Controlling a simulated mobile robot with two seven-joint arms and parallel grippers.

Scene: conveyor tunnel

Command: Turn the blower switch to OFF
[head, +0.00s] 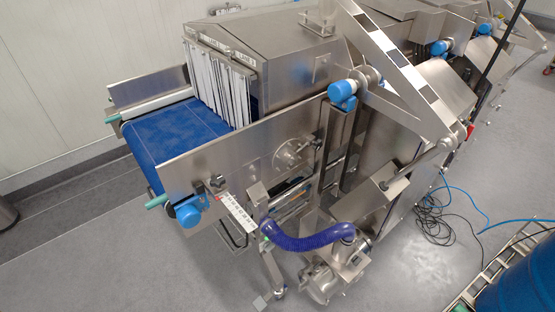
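I cannot make out the blower switch or any OFF marking in the head view. A rounded steel unit (320,281), which looks like a blower, sits low at the front of the steel machine. A ribbed dark blue hose (310,241) joins its top area to the machine frame. A small dark knob (217,183) and a round steel hub (293,153) are on the side panel. Neither of my grippers is in view.
A blue conveyor belt (172,134) runs into the tunnel housing (270,48) through white strip curtains (216,83). Loose cables (432,220) lie on the floor at right. A blue drum (520,288) stands at lower right. Floor at lower left is clear.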

